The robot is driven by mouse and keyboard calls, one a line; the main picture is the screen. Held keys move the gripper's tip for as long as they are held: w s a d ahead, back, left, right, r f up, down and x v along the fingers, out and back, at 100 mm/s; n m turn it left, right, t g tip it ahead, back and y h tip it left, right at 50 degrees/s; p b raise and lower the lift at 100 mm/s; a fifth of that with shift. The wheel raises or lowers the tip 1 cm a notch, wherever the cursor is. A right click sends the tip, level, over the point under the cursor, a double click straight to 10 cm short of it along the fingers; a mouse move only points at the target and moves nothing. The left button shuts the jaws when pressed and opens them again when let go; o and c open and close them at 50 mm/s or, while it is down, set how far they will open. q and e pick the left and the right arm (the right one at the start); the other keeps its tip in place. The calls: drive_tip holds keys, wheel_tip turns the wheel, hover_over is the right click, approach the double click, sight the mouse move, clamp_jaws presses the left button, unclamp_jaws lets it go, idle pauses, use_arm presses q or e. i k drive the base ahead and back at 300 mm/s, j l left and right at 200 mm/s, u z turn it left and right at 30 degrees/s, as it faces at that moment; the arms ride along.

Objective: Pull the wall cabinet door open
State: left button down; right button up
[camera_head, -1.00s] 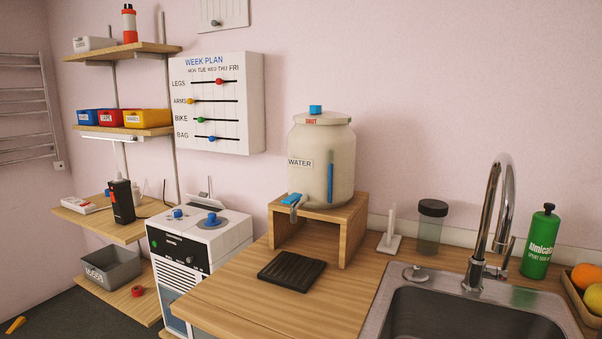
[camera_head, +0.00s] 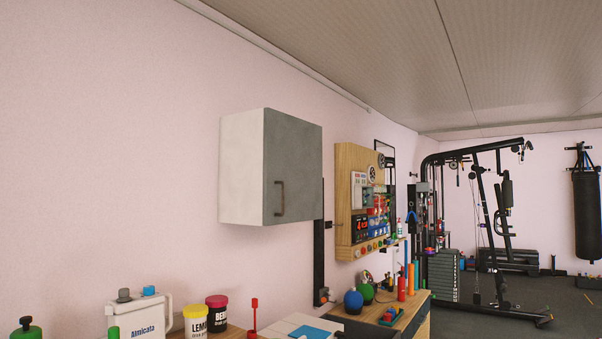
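The wall cabinet (camera_head: 243,168) hangs on the pink wall near the middle of the head view. Its side is white and its grey door (camera_head: 299,165) faces right, toward the room. The door looks shut. A dark upright bar handle (camera_head: 280,199) sits low on the door, near its left edge. Neither of my grippers shows in the head view. What is inside the cabinet is hidden.
Below the cabinet, a counter holds a white jug (camera_head: 140,318), a yellow-lidded tub (camera_head: 194,321), a red-lidded tub (camera_head: 217,312) and other items. A wooden wall board (camera_head: 350,200) hangs beyond the cabinet. A black gym machine (camera_head: 480,220) stands on open floor at the right.

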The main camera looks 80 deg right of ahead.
sight(292, 171)
drive_tip(key=z, duration=2.5)
drive_tip(key=i+l, duration=1.3)
drive_tip(key=l, duration=0.25)
drive_tip(key=k+z, duration=0.05)
